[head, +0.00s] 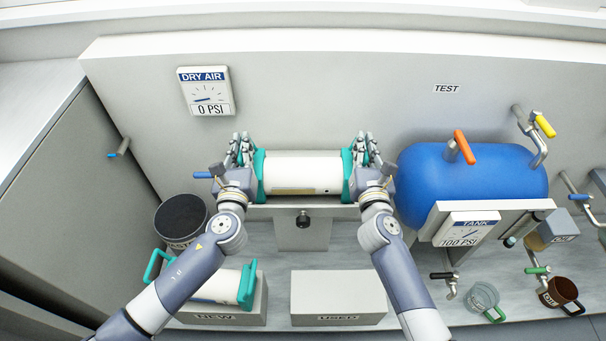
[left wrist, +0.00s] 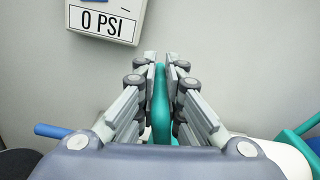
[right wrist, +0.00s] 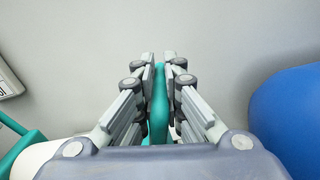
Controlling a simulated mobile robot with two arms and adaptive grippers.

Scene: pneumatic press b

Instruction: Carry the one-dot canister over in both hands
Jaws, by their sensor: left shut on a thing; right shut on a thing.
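A white canister (head: 303,170) with teal end handles is level between my two grippers in the head view. A small dark dot shows low on its right front, beside a tan strip. My left gripper (head: 243,150) is shut on its left teal handle, seen edge-on in the left wrist view (left wrist: 160,105). My right gripper (head: 367,150) is shut on its right teal handle, also seen in the right wrist view (right wrist: 159,105). The canister is at a grey stand (head: 302,235) with a dark knob; I cannot tell whether it touches the stand.
Another white canister with teal handles (head: 215,290) lies on the NEW block (head: 250,317), partly behind my left arm. The USED block (head: 338,298) is empty. A blue tank (head: 480,185) with an orange-handled valve stands right. A black bucket (head: 181,217) stands left. The dry-air gauge (head: 205,91) reads 0 PSI.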

